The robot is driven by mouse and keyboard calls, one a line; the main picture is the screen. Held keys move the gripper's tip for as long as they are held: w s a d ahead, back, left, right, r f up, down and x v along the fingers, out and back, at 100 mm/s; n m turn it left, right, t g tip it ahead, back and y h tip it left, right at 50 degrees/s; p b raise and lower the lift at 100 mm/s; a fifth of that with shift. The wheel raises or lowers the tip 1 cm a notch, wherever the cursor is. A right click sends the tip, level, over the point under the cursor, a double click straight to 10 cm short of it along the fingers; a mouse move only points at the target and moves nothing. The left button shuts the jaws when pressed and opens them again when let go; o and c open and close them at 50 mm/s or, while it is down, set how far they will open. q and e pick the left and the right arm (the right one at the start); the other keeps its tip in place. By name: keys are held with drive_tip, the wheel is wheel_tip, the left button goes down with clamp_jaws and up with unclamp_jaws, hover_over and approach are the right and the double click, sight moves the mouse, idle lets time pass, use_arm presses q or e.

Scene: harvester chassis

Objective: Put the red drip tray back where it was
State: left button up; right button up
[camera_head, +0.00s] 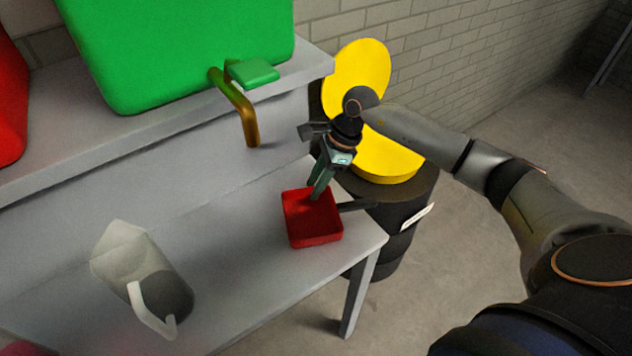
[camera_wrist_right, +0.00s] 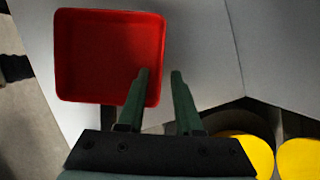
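The red drip tray (camera_head: 313,228) is a shallow square tray lying on the grey lower bench near its right end. A dark handle (camera_head: 357,205) sticks out to its right. The tray also shows in the right wrist view (camera_wrist_right: 95,55). My right gripper (camera_head: 318,192) reaches down at the tray's back edge. In the right wrist view its two green fingers (camera_wrist_right: 160,72) stand apart, one over the tray's inside and one just outside its side wall. I cannot tell whether either finger touches the wall. My left gripper is not in view.
A green container (camera_head: 180,45) with a brass tap (camera_head: 242,115) stands on the upper shelf, with a red container (camera_head: 10,95) to its left. A black drum (camera_head: 395,215) with a yellow top (camera_head: 385,160) stands beyond the bench end.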

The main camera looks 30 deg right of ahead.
drive_tip(key=shift+r, duration=0.15)
drive_tip(key=v, duration=1.2)
